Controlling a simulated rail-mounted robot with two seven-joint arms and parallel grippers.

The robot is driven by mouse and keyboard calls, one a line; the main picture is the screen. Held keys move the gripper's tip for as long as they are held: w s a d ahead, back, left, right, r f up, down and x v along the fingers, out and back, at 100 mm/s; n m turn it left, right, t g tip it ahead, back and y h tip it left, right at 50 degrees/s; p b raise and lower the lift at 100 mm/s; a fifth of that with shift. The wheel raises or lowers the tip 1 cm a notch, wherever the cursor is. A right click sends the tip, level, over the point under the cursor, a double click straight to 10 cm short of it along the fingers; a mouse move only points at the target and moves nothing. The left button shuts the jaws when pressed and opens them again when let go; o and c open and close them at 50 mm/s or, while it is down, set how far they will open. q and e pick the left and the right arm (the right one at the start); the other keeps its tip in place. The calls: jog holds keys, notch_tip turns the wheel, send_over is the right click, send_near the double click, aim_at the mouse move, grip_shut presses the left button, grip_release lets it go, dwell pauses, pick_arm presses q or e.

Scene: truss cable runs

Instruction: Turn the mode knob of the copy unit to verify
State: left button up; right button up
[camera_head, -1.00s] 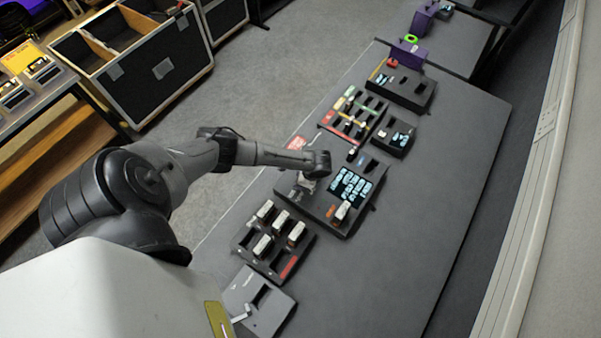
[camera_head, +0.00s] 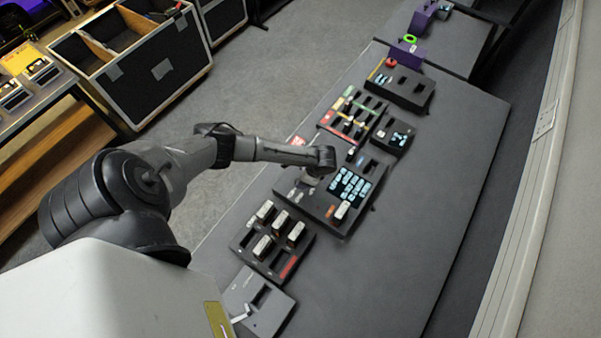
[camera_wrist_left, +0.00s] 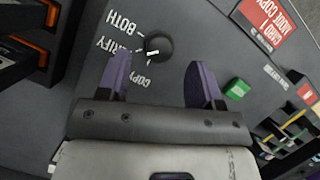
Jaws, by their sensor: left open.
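The copy unit (camera_head: 323,208) is a dark panel on the table with a lit screen (camera_head: 352,187). Its round black mode knob (camera_wrist_left: 159,45) shows in the left wrist view, with white labels BOTH, VERIFY and COPY at its left. The knob lies just past the fingertips, nearer the left finger. In the head view my left wrist hides the knob. My right gripper is not in view.
A green button (camera_wrist_left: 237,88) sits right of the fingers. A tray of upright cards (camera_head: 245,245) lies nearer me, and a coloured slotted panel (camera_head: 352,115) lies farther along. The table's right side (camera_head: 440,180) is clear.

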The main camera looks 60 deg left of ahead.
pick_arm(q)
jog(key=v, duration=1)
jog(key=shift+r, duration=0.1)
dwell(0.3)
